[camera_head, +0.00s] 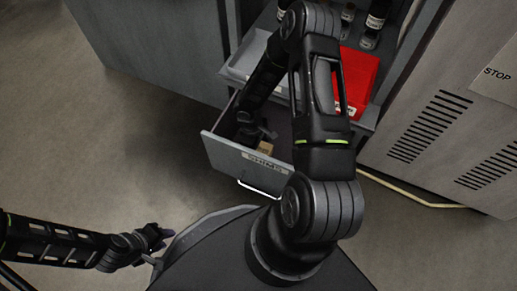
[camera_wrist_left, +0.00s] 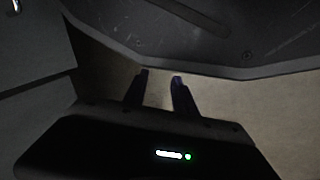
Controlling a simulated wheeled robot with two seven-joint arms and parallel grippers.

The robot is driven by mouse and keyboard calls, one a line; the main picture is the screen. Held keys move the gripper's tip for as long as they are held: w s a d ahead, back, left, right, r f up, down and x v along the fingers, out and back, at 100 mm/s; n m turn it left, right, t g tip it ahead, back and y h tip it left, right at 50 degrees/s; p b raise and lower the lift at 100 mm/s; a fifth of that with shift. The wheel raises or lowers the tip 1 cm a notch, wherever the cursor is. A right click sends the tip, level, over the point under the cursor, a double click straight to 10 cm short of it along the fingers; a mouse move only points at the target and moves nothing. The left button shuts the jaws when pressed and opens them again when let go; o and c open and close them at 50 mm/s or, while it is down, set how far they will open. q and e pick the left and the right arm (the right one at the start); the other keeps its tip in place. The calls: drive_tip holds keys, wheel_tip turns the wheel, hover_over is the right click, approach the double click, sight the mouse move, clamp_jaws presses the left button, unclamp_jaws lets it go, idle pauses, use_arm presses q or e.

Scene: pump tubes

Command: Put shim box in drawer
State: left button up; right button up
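The drawer (camera_head: 230,158) is pulled open, and its grey front carries a label reading SHIMS. A small tan box (camera_head: 265,147), which looks like the shim box, is inside the drawer near its front right. My right arm reaches over into the drawer. My right gripper (camera_head: 262,134) is just above or beside the box, dark and small, so its fingers and any contact cannot be made out. My left gripper (camera_head: 161,246) is at the lower left beside my base, away from the drawer. The left wrist view shows its two fingers (camera_wrist_left: 160,84) apart with nothing between them.
A red bin (camera_head: 358,78) and a white tray (camera_head: 243,62) sit on the shelf above the drawer. Dark bottles (camera_head: 376,14) stand behind. A grey vented cabinet (camera_head: 440,120) is at the right, with a pale hose (camera_head: 410,197) along its foot. The floor at left is clear.

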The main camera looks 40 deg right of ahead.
wheel_tip(320, 180, up, 12)
drive_tip(key=w+p, duration=0.1)
drive_tip(key=p, duration=0.3)
drive_tip(key=shift+w+a+p, duration=0.25)
drive_tip(key=shift+a+p, duration=0.15)
